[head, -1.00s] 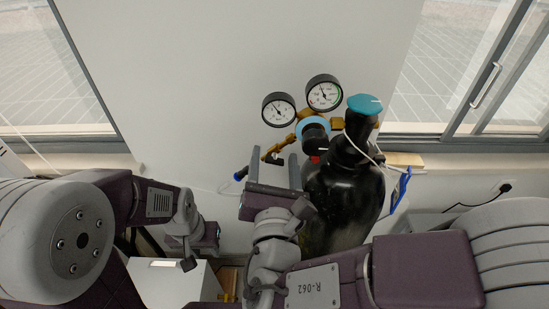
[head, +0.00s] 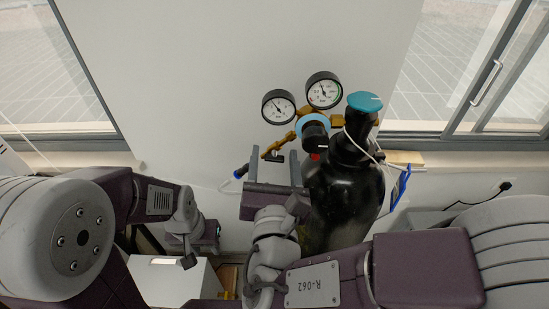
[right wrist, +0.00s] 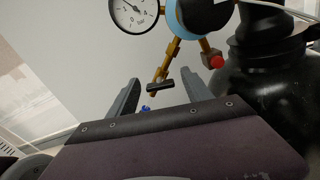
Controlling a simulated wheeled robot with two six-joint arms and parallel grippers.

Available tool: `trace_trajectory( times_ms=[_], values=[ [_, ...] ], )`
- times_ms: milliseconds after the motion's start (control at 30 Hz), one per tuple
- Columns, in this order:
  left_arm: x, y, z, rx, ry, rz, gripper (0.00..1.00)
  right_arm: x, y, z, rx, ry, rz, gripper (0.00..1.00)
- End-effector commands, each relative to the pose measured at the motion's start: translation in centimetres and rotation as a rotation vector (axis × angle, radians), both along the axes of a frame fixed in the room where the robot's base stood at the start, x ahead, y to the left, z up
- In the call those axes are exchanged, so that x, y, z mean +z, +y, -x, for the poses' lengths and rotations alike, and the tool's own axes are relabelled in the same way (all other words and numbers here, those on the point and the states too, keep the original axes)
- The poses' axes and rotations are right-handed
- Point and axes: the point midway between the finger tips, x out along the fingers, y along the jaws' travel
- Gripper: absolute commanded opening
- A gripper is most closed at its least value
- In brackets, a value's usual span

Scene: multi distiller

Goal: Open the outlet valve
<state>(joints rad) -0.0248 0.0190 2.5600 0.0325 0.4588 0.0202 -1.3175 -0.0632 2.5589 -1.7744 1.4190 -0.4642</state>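The outlet valve has a small black handle (head: 276,157) on a brass outlet pipe below the regulator. It also shows in the right wrist view (right wrist: 160,87), lying nearly crosswise on the pipe. My right gripper (head: 274,158) is open and empty. Its two fingers stand apart on either side of the valve in both views; I cannot tell how far short of the handle they are. The regulator has a blue-ringed black knob (head: 314,131) and two gauges. My left gripper (head: 196,238) is low at the left, away from the valve, its fingers not clearly visible.
A black gas cylinder (head: 343,200) with a teal top knob (head: 364,102) stands close to the right of my right gripper. A red part (right wrist: 217,62) sits near the regulator. A white box (head: 173,277) is below my left arm. The wall behind is bare.

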Motion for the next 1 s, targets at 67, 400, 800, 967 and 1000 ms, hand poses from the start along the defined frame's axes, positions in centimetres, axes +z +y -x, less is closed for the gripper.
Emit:
trace_trajectory(
  times_ms=[67,400,800,967,1000],
  values=[
    [0.0,0.0,0.0,0.0,0.0,0.0,0.36,0.0,0.0,0.0,0.0,0.0,0.0,0.58],
    [-1.6,0.0,0.0,0.0,0.0,0.0,0.36,-0.4,0.2,2.3,0.008,-0.001,-0.006,0.58],
    [-1.9,0.0,0.0,0.0,0.0,0.0,0.36,-0.1,0.1,8.3,0.005,-0.001,-0.001,0.58],
    [-1.9,0.0,0.0,0.0,0.0,0.0,0.36,0.0,0.0,9.0,0.001,0.0,0.0,0.58],
    [-1.9,0.0,0.0,0.0,0.0,0.0,0.36,0.0,0.0,9.1,0.001,0.0,0.0,0.58]
  ],
)
